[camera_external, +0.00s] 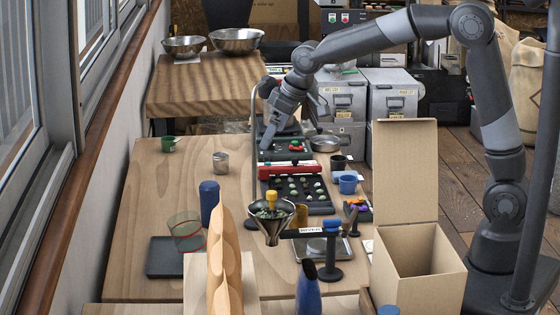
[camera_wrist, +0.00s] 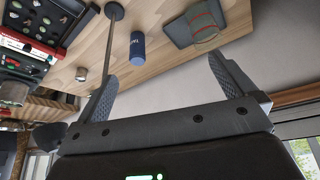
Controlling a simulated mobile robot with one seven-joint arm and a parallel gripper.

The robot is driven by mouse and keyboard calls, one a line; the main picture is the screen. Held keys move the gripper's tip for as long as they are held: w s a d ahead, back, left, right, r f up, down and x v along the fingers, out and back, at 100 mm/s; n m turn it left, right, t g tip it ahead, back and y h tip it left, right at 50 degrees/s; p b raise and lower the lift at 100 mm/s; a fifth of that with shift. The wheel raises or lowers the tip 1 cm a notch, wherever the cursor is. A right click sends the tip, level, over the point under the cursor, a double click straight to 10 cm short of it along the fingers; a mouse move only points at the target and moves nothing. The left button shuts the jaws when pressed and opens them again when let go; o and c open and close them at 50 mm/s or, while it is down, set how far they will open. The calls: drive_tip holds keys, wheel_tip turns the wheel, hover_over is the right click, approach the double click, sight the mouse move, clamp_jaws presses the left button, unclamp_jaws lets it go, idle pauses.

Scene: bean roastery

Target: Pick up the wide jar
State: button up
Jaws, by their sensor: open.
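A wide clear jar with a greenish tint and a red band (camera_external: 187,236) stands at the left of the table, at the edge of a dark flat tray (camera_external: 163,262). In the wrist view the jar (camera_wrist: 203,24) is at the top right, over the dark tray (camera_wrist: 180,32). My gripper (camera_external: 290,122) is open and empty above the far part of the table, well away from the jar. In the wrist view its two fingers are spread, with nothing between the fingertips (camera_wrist: 163,70).
A blue cylinder (camera_external: 209,202) stands close behind the jar. A wavy wooden piece (camera_external: 228,260) and a metal funnel on a stand (camera_external: 271,222) are to its right. A small grey-lidded jar (camera_external: 220,163) and a green cup (camera_external: 169,144) stand farther back. Bare tabletop lies between.

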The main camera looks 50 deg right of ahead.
drive_tip(key=w+a+f+n, duration=0.1)
drive_tip(key=w+a+f, duration=0.5)
drive_tip(key=a+f, duration=0.15)
drive_tip(key=n, duration=0.1)
approach(199, 221)
drive_tip(key=w+f, duration=0.1)
drive_tip(key=w, duration=0.1)
drive_tip(key=shift+g+y, duration=0.4)
drive_tip(key=x, duration=0.6)
drive_tip(key=shift+a, duration=0.1)
drive_tip(key=shift+w+x, duration=0.2)
drive_tip(key=shift+x, duration=1.3)
drive_tip(key=shift+w+x, duration=0.15)
drive_tip(key=shift+x, duration=1.35)
drive_tip(key=shift+r, duration=0.1)
drive_tip(key=shift+c, duration=0.2)
drive_tip(key=c, duration=1.1)
drive_tip(key=shift+r, duration=0.1)
